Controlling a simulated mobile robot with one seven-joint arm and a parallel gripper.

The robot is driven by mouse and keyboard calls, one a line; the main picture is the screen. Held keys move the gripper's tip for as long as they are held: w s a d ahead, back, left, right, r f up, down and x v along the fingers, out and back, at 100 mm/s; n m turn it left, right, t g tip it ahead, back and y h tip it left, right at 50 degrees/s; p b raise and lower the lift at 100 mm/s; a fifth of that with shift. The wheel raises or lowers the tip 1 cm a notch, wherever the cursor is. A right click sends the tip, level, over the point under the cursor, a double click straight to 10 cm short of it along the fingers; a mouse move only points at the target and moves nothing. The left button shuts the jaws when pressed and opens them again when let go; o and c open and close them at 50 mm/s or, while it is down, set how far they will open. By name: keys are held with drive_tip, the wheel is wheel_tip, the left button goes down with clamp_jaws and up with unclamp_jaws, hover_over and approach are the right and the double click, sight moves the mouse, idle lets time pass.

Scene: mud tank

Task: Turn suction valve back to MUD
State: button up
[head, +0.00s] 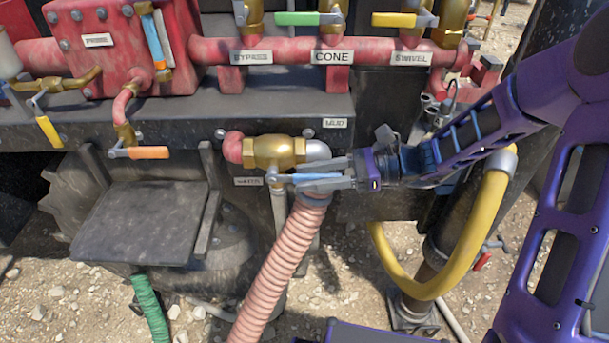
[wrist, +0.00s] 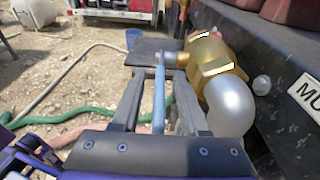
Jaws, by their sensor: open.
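The suction valve is a brass body (head: 274,152) under the black ledge, also at the right in the wrist view (wrist: 217,68). Its blue lever (head: 318,176) points right from the stem, roughly level. A MUD label (head: 335,123) is above right of the valve, and a second label (head: 247,181), which seems to read WATER, is below left. My gripper (head: 318,179) reaches in from the right, open, with its fingers on either side of the lever. In the wrist view the lever (wrist: 159,100) runs between the fingers; I cannot tell whether either touches it.
A pink ribbed hose (head: 277,268) hangs below the valve. A yellow hose (head: 459,262) loops below my arm. A black plate (head: 142,223) is at the left. A red manifold (head: 290,51) with several coloured levers runs above the ledge. A green hose (wrist: 95,114) lies on gravel.

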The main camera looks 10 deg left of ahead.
drive_tip(key=v, duration=1.6)
drive_tip(key=shift+p, duration=0.35)
drive_tip(key=shift+f, duration=0.1)
